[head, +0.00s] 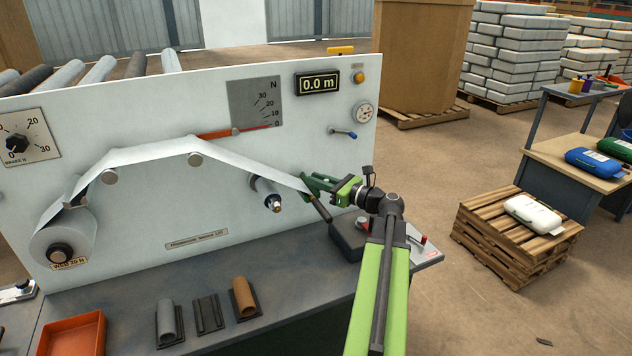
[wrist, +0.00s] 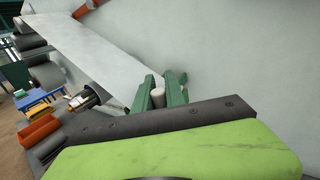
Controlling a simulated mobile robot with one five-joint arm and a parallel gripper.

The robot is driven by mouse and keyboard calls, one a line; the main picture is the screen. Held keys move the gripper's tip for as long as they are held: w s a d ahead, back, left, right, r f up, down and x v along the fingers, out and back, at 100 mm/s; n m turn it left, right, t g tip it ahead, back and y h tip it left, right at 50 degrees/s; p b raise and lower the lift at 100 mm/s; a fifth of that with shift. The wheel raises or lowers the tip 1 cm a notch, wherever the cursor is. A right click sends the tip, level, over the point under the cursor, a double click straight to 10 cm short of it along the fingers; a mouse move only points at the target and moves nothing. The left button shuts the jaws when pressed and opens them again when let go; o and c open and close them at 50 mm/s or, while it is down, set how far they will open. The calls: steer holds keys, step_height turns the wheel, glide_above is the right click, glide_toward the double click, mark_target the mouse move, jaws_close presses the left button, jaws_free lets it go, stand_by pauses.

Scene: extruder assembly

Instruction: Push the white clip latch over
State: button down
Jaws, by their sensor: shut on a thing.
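I cannot make out a white clip latch for certain in either view. My gripper (head: 318,190) is at the right end of the white web (head: 245,170), in front of the panel. Its green fingers are shut on a short rod at the web's end; the rod's dark lower part (head: 322,210) sticks out below them. In the wrist view, the rod's pale end (wrist: 158,97) shows between the fingers. A spindle (head: 273,203) sticks out of the panel left of my gripper; it also shows, with a pale part on it, in the wrist view (wrist: 80,100).
The web runs from a white roll (head: 60,240) over panel rollers. A blue-handled lever (head: 343,133) sits on the panel above my gripper. A dark block (head: 348,240) stands below it. Several cradles, one with a brown core (head: 243,297), and an orange tray (head: 75,335) occupy the bench.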

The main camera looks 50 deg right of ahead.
steer(key=d+n+y, duration=0.1)
steer(key=y, duration=0.1)
steer(key=shift+d+n+g+y, duration=0.1)
steer(key=shift+n+g+y, duration=0.2)
steer(key=shift+n+g, duration=0.1)
steer(key=shift+s+n+g+y, duration=0.1)
steer(key=shift+n+g+y, duration=0.2)
steer(key=shift+n+y, duration=0.45)
steer(key=shift+s+y, duration=0.1)
steer(key=shift+y, duration=0.15)
steer(key=c, duration=1.4)
jaws_free()
steer(key=shift+s, duration=0.35)
steer(key=v, duration=1.6)
steer(key=shift+s+d+r, duration=0.1)
steer(key=shift+s+d, duration=0.15)
steer(key=shift+d, duration=0.05)
